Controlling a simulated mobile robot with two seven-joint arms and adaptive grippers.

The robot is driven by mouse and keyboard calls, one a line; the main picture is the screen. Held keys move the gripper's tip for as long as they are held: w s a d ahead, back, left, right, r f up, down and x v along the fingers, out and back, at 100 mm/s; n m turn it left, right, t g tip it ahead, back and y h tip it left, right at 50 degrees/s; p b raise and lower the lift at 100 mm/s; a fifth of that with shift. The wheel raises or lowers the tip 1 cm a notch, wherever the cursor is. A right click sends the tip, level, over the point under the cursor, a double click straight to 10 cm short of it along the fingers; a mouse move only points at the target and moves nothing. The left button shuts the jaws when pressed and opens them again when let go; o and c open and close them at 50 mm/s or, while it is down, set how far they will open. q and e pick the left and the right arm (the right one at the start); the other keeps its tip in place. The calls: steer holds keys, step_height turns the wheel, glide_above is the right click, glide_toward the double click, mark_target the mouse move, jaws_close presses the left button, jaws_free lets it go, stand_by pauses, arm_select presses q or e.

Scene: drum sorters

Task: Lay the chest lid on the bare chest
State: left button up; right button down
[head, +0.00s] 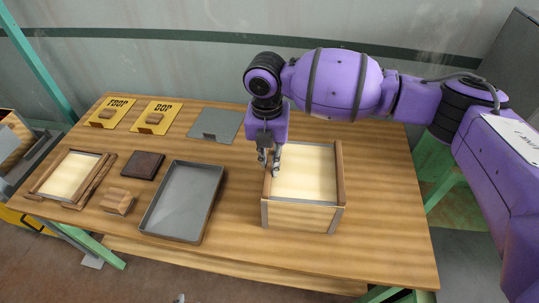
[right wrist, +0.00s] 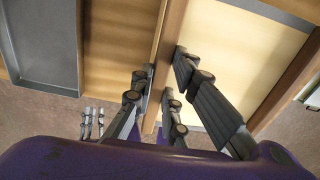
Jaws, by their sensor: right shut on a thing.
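A pale wooden chest (head: 299,217) with grey corner strips stands right of the table's middle. A cream panel (head: 306,170) with brown side rails shows at its top; I cannot tell for sure whether this is the lid or the inside. My right gripper (head: 271,172) points down at its left side. In the right wrist view the right gripper (right wrist: 155,105) is shut on the brown left rail (right wrist: 167,50), one finger on each side. A lower cream piece with brown rails (head: 68,176) lies at the table's left end. My left gripper is not in view.
A grey tray (head: 182,200) lies left of the chest. The table's right end is clear.

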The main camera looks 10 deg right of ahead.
steer(key=c, duration=1.6)
jaws_free()
steer(key=shift+c, duration=0.2)
step_height(320, 180, up, 12)
steer(key=shift+a, duration=0.15)
